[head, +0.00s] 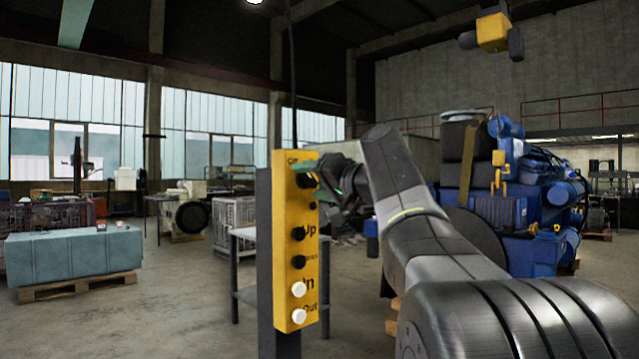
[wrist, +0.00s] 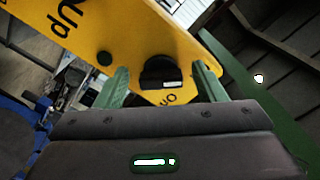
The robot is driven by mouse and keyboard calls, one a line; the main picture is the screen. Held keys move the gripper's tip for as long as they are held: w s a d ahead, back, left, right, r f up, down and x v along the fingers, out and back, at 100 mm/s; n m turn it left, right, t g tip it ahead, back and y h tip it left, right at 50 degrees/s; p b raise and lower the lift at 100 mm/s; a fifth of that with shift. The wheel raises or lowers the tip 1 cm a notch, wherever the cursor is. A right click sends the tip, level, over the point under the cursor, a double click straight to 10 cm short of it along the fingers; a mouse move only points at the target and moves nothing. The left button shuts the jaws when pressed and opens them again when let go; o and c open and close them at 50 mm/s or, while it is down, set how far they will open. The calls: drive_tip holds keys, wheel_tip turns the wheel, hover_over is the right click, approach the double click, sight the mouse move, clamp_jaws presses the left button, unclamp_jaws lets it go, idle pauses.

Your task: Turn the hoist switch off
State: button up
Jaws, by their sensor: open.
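The hoist control box (head: 283,230) is a tall yellow panel on a dark post, left of my arm in the head view. Its black rotary switch (wrist: 160,72) sits near the panel's end in the wrist view, with a white mark on the side facing the "On" lettering. My gripper (wrist: 163,86) is open, its two green fingers on either side of the switch. I cannot tell whether they touch it. In the head view my gripper (head: 328,184) is at the top of the panel and partly covers that area.
Below the switch the panel carries black buttons (head: 298,234) and white buttons (head: 298,289). A grey table (head: 243,237) stands behind the post. A blue engine (head: 540,210) is at the right, and a yellow hoist (head: 492,32) hangs above it. Floor at the left front is clear.

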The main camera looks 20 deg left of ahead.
drive_tip(key=v, duration=1.3)
drive_tip(key=shift+d+b, duration=0.3)
drive_tip(key=shift+d, duration=0.1)
drive_tip(key=shift+s, duration=0.15)
drive_tip(key=x, duration=1.4)
drive_tip(key=shift+p, duration=0.3)
drive_tip(key=shift+d, duration=0.1)
